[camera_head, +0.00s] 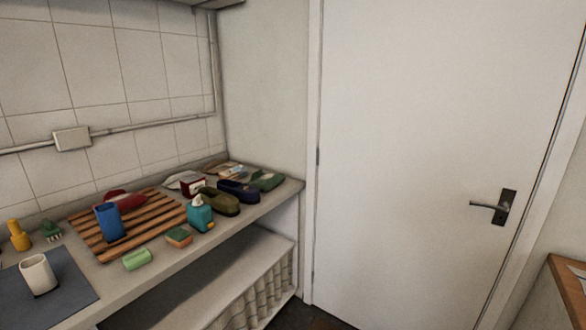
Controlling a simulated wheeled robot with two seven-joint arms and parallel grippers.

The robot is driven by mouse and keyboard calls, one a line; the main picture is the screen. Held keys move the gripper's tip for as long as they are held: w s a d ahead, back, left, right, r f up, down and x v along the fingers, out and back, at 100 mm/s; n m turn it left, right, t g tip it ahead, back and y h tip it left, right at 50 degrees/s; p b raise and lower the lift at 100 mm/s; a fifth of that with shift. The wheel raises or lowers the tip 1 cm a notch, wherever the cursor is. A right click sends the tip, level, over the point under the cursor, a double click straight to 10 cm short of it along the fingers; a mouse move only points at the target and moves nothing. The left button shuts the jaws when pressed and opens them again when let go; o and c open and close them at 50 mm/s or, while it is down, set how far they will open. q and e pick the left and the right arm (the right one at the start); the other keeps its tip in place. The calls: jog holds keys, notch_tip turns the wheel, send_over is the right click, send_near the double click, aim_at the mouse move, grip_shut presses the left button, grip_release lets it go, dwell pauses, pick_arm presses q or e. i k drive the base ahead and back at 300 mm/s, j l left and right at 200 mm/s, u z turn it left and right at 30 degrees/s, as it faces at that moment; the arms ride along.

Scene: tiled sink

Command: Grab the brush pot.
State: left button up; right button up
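Two cup-shaped vessels could be the brush pot, and I cannot tell which one it is. A white cup (37,273) stands upright on a dark mat (75,293) at the lower left of the counter. A blue cup (108,222) stands on a slatted wooden rack (165,208) to its right and farther back. No brush shows in either one. Neither of my grippers is in view, and nothing is seen touching either cup.
A yellow bottle (19,236), green brush (50,232), light green item (137,259), sponge (179,237) and teal dispenser (200,216) stand around the cups. Several shoes (221,203) lie farther right. A closed door (420,150) is right.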

aim_at(35, 269)
jog(key=u, duration=1.65)
